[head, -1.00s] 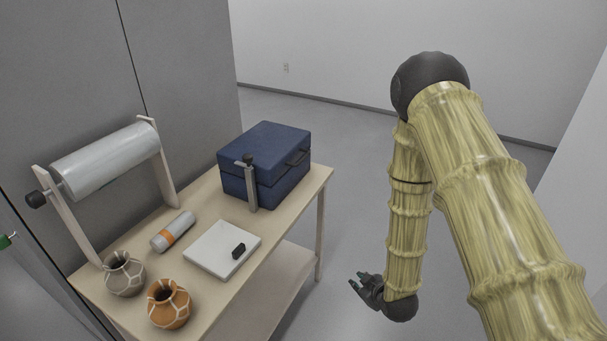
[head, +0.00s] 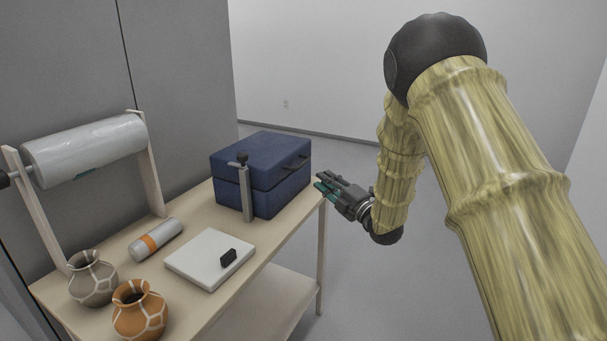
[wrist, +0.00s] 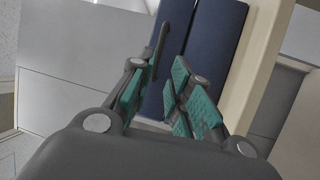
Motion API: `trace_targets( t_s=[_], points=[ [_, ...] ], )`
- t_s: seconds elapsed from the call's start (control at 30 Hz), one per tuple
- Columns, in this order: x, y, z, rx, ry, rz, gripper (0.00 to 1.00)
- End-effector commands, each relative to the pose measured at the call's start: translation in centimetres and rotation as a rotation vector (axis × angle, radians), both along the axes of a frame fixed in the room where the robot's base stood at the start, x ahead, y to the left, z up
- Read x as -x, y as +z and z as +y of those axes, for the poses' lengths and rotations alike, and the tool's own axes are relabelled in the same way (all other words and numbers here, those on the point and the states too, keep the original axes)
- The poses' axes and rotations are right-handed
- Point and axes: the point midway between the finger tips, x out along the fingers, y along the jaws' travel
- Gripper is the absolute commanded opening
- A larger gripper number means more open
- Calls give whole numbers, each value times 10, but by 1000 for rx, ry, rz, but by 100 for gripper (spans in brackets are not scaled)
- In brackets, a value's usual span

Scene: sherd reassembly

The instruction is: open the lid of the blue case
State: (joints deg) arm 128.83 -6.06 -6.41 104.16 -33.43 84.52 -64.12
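The blue case (head: 262,172) stands closed at the far right end of the table, with a dark handle (head: 295,162) on its right-hand side. In the wrist view the case (wrist: 208,45) fills the upper middle, with its seam and dark handle (wrist: 161,50) ahead of the fingers. A grey upright post with a black knob (head: 244,180) stands at the case's front side.
The wooden table (head: 110,238) also holds a white board with a small black block (head: 228,258), a grey cylinder with an orange band (head: 156,240), a grey vase (head: 92,280), an orange vase (head: 139,312) and a roll on a stand (head: 85,152). Floor right of the table is clear.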

Motion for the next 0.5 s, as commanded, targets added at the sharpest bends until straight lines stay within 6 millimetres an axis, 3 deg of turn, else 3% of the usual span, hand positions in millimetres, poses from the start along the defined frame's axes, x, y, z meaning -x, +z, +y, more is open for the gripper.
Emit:
trace_targets(
  t_s=[0.23,0.5],
  points=[
    [-15,6,13,2,4,-10,19],
    [-50,13,38,1,4,-8,19]
  ],
)
